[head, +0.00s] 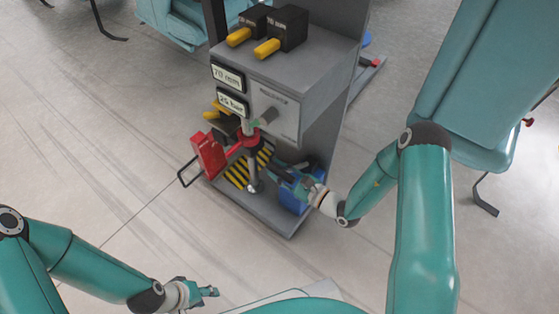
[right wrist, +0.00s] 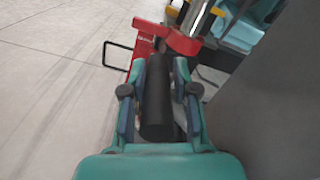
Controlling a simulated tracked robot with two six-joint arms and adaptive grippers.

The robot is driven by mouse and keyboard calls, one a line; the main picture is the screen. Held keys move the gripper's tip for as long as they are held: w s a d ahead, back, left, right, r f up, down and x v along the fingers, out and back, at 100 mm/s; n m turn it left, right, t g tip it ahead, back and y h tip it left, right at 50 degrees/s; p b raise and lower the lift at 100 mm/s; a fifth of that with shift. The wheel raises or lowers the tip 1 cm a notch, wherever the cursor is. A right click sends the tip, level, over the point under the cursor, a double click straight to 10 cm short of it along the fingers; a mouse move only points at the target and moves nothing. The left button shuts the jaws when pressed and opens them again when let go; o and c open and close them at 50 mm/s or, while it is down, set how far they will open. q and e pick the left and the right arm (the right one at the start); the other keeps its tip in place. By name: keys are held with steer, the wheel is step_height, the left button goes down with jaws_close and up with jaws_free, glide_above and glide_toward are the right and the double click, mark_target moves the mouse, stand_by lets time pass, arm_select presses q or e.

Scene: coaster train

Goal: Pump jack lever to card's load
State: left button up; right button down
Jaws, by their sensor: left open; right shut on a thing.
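The jack lever has a black handle (right wrist: 157,100), seen between the fingers in the right wrist view. My right gripper (head: 293,180) is shut on it at the right of the jack. The lever reaches left toward the red collar (head: 247,138) around the upright silver column; part of it is hidden by my gripper. Two displays are on the grey machine (head: 280,95): the upper (head: 228,77) seems to read 70 mm, the lower (head: 232,102) 25 bar. I cannot make out a load card. My left gripper (head: 211,291) is open and empty at the bottom of the head view.
A red block (head: 208,155) with a black wire loop is left of the column. Black boxes with yellow handles (head: 268,47) sit on top. A blue object (head: 292,200) is by the base edge behind my right gripper. Teal seats stand around; the floor at left is clear.

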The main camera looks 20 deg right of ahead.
steer(key=s+a+f+b, duration=0.2)
steer(key=a+f, duration=0.1)
steer(key=f, duration=0.5)
steer(key=c, duration=0.9)
jaws_free()
steer(key=v, duration=1.2)
steer(key=shift+a+f, duration=0.1)
steer(key=shift+a, duration=0.05)
